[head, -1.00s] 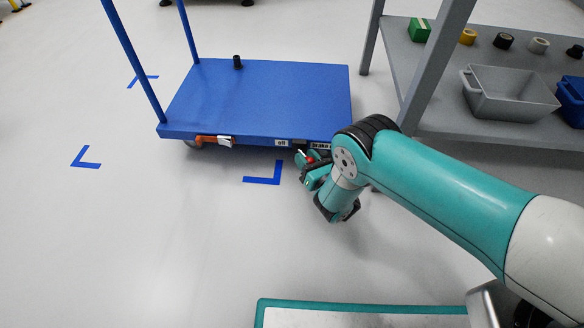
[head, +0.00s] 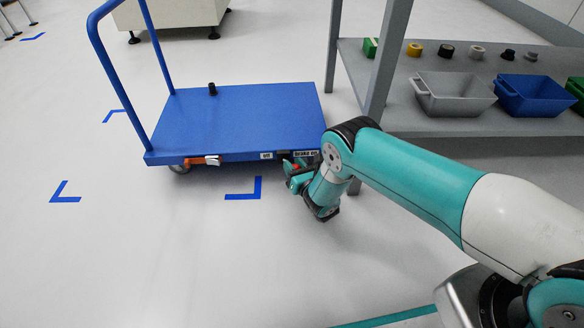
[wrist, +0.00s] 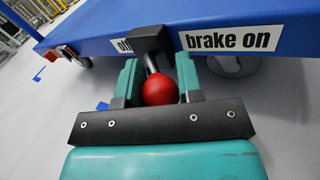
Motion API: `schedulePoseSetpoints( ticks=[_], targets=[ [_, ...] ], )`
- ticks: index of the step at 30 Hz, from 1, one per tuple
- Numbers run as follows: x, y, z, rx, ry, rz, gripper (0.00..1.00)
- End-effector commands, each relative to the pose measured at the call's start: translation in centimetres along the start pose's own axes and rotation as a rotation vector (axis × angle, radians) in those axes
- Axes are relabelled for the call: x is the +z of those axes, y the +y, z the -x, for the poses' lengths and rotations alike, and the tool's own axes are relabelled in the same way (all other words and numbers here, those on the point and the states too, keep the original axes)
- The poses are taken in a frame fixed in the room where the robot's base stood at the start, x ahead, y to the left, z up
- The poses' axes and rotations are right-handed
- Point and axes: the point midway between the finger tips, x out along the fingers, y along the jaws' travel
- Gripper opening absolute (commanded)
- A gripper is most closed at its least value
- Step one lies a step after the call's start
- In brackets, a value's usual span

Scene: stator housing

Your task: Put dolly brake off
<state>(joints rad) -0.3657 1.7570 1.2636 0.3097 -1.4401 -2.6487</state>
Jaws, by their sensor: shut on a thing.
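The blue dolly (head: 235,115) stands on the floor, with its push handle at the left. The brake lever's red ball knob (wrist: 160,90) sits at the dolly's near edge, on a dark bracket (wrist: 152,41). The lever lies between a partly covered label (wrist: 124,45) and the "brake on" label (wrist: 234,40), near the latter's left end. My gripper (wrist: 158,87) is shut on the red knob, one teal finger on each side. In the head view my gripper (head: 294,172) is at the dolly's near edge, largely hidden by my own wrist.
A grey shelf (head: 440,119) with bins and tape rolls stands right of the dolly, its post close to my arm. An orange-and-white part (head: 202,161) is on the dolly's near left edge. Blue floor corner marks (head: 245,191) lie in front.

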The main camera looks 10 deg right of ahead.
Motion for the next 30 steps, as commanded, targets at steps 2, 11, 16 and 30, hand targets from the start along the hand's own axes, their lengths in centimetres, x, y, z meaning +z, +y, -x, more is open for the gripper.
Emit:
schedulePoseSetpoints(
  ticks=[2,11,16,30],
  targets=[
    [0.36,0.11,-0.27,0.003,-0.010,0.002,0.00],
    [0.45,0.32,-0.40,0.007,-0.014,0.001,0.00],
    [0.50,0.38,-0.46,0.008,-0.015,0.000,0.00],
    [0.44,0.17,-0.33,0.005,-0.013,0.000,0.58]
  ],
)
